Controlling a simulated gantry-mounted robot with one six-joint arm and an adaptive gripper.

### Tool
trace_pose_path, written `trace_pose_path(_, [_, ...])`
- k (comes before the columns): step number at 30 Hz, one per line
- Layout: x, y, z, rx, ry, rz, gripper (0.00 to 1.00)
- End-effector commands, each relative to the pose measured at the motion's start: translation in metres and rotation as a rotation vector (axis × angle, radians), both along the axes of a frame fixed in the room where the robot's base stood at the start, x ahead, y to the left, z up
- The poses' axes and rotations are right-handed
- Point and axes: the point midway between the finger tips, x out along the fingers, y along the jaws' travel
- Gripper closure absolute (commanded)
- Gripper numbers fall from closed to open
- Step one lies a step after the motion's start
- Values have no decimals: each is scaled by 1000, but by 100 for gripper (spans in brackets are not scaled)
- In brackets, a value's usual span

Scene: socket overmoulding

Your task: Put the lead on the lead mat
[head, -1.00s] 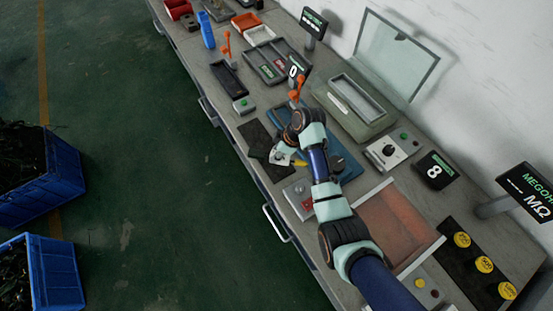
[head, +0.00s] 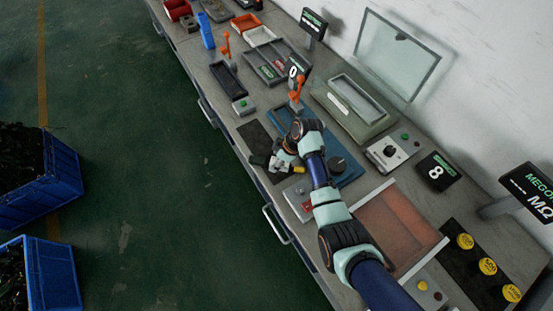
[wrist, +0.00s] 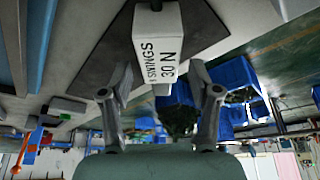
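A white block (wrist: 157,48) with black lettering reading "SWINGS" and "30 N" shows just beyond the fingertips, in front of a dark mat (wrist: 205,35). I cannot make out the lead clearly in either view. Part of the area around the fingers is hidden by my wrist in the head view.
A blue tray (head: 347,172) lies right of my gripper. A grey box with a red button (head: 306,206) sits near the front edge. An orange-handled clamp (head: 295,92) stands behind. A reddish tray (head: 392,225) is at the lower right. Blue crates (head: 62,170) stand on the floor.

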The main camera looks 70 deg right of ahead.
Motion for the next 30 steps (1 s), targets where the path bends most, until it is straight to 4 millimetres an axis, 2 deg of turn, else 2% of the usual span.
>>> trace_pose_path(4, [0,0,1,0,0,0,38])
trace_pose_path(8, [-4,-1,15,-3,-2,-1,38])
trace_pose_path(15, [-26,-4,71,-3,-2,-2,38])
trace_pose_path(21, [-41,-6,105,-2,-1,-1,38])
trace_pose_path(25, [-45,-6,114,0,0,-1,38])
trace_pose_path(30, [-46,-6,114,0,0,0,38])
